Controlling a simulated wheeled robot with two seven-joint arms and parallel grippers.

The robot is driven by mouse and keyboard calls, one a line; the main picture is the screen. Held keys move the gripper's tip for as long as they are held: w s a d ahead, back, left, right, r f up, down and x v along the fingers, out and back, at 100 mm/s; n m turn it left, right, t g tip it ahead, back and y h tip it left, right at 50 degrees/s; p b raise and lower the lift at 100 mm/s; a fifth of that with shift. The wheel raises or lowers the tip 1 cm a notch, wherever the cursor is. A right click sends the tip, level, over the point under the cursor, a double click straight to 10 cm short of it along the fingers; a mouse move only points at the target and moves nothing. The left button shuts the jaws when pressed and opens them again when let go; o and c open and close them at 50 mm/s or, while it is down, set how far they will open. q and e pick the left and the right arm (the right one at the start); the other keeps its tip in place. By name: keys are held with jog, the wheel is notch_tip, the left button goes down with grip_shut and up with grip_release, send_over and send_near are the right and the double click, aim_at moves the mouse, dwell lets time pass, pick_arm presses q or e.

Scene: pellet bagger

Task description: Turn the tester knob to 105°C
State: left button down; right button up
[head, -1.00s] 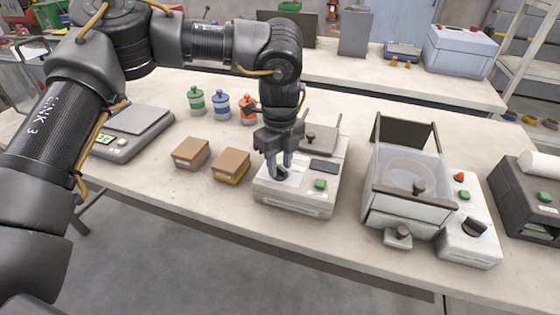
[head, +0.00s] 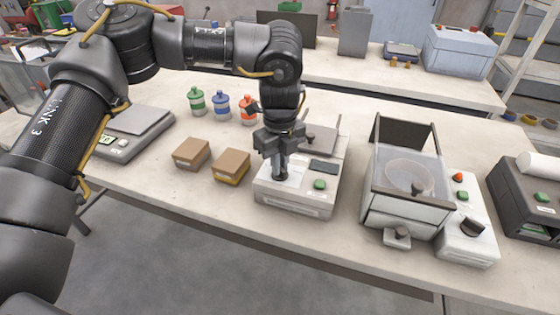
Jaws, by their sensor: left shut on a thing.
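The tester (head: 297,201) is a pale box on the table with a dark display (head: 324,166) and a green button (head: 320,184) on its top. My left gripper (head: 280,177) points down over the left part of the tester's top. It is shut on the tester knob, which its fingers mostly hide. I cannot read the knob's setting or the display from here. My right gripper is not in view.
Two brown boxes (head: 231,166) and three bottles, one of them blue (head: 221,104), stand left of the tester. A scale (head: 130,134) is further left. A machine with a clear bin (head: 408,176) stands close on the right.

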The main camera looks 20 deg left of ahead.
pick_arm(q)
jog(key=m+p, duration=0.1)
jog(key=m, duration=0.2)
jog(key=shift+r, duration=0.1)
jog(key=m+p, duration=0.1)
jog(key=m, duration=0.2)
jog(key=shift+m+p, duration=0.4)
jog(key=shift+m, duration=0.6)
jog(key=m+p, duration=0.1)
jog(key=m, duration=0.2)
jog(key=shift+m, duration=0.3)
jog(key=shift+m+p, duration=0.3)
jog(key=shift+m, duration=0.6)
jog(key=m, duration=0.8)
jog(key=shift+m+p, duration=0.3)
jog(key=shift+m, duration=0.1)
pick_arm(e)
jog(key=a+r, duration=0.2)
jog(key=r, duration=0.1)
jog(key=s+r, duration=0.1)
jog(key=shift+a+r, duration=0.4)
pick_arm(q)
jog(key=shift+m, duration=0.4)
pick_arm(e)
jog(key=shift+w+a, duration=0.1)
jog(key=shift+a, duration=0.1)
